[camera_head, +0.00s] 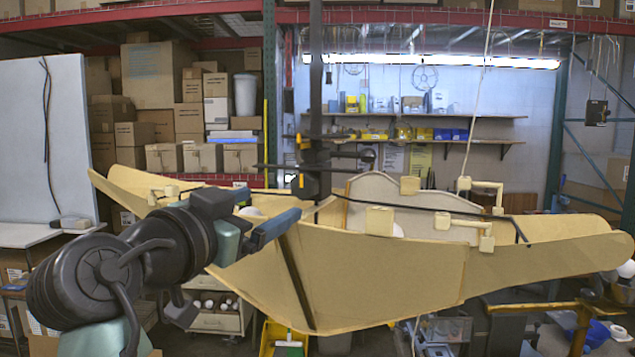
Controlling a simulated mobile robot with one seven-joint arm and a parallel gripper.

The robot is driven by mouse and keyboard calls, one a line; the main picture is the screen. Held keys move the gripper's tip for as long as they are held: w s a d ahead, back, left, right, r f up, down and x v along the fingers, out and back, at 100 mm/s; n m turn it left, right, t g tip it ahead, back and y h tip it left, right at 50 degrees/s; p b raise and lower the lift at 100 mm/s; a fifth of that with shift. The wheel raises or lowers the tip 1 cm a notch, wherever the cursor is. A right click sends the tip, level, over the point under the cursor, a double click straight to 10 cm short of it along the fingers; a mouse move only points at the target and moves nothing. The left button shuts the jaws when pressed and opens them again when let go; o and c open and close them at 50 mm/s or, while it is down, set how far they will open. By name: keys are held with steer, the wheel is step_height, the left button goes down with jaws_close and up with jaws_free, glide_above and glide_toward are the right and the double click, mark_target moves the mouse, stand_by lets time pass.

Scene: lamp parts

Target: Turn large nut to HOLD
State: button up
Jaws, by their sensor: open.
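My gripper (268,205) reaches in from the lower left, with its two dark blue-grey fingers spread apart. Nothing shows held between them. A large tan, boat-shaped shell (380,275) spans the middle and right of the view. The fingers overlap its left part in the picture; I cannot tell whether they touch it. Pale tan blocks (379,221) and bent pipe-like fittings (487,186) stand along the shell. A dark upright post (316,100) with orange-marked clamps rises just right of the fingers. I cannot make out a large nut or a HOLD mark.
A pale panel (45,130) and a white tabletop (35,235) are at the left. Stacked cardboard boxes (160,75) fill the shelves behind. A lit workbench area with wall shelves (430,116) is at the back.

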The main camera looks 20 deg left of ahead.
mark_target(301, 190)
steer(key=w+p, duration=0.1)
steer(key=w, duration=0.2)
steer(key=w+p, duration=0.2)
steer(key=w, duration=0.1)
steer(key=w+p, duration=0.1)
steer(key=w, duration=0.3)
steer(key=shift+w+d+r, duration=0.1)
steer(key=shift+d, duration=0.2)
steer(key=shift+w+d+p, duration=0.1)
steer(key=shift+w+p, duration=0.35)
steer(key=shift+w, duration=0.25)
steer(key=c, duration=1.4)
